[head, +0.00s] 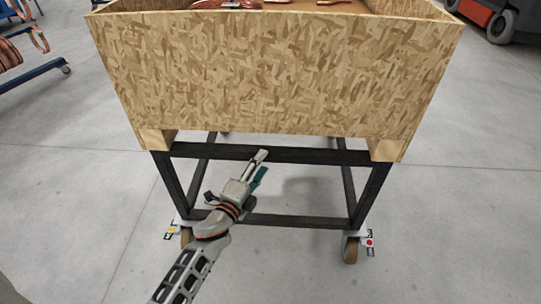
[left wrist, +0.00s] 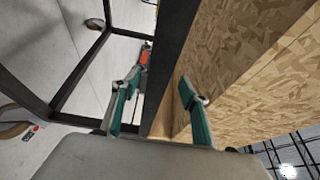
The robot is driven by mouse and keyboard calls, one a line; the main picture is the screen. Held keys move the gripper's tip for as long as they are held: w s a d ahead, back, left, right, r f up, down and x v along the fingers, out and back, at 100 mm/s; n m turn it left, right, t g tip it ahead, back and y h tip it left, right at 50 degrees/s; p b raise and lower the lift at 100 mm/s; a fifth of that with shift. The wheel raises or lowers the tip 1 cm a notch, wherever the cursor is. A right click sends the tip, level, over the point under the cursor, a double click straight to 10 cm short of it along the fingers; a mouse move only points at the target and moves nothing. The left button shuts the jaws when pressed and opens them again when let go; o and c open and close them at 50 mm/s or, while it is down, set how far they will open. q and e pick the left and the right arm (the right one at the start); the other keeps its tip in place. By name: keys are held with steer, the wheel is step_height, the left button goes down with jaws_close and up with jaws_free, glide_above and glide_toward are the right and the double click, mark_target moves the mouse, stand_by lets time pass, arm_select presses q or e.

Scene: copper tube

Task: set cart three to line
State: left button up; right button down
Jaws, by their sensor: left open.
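The cart has a chipboard box (head: 275,75) on a black metal frame (head: 225,151) with casters. Copper-coloured pieces (head: 240,4) lie in the box. A caster with a yellow-marked tab (head: 171,231) shows at the left, and one with a red-marked tab (head: 369,243) at the right. My left gripper (head: 259,166) is at the frame's upper bar, just below the box. In the left wrist view its open green-padded fingers (left wrist: 158,88) stand on either side of the black bar (left wrist: 170,65), with gaps visible. My right gripper is not in view.
A blue rack (head: 30,74) with copper coils stands at the upper left. A red and grey wheeled machine (head: 483,14) is at the upper right. The grey concrete floor (head: 470,200) around the cart is clear.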

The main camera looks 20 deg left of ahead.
mark_target(269, 154)
arm_select(q)
steer(key=w, duration=0.5)
steer(key=shift+w+d+f+b, duration=0.1)
steer(key=shift+w+d+b, duration=0.25)
steer(key=shift+b, duration=0.05)
jaws_close()
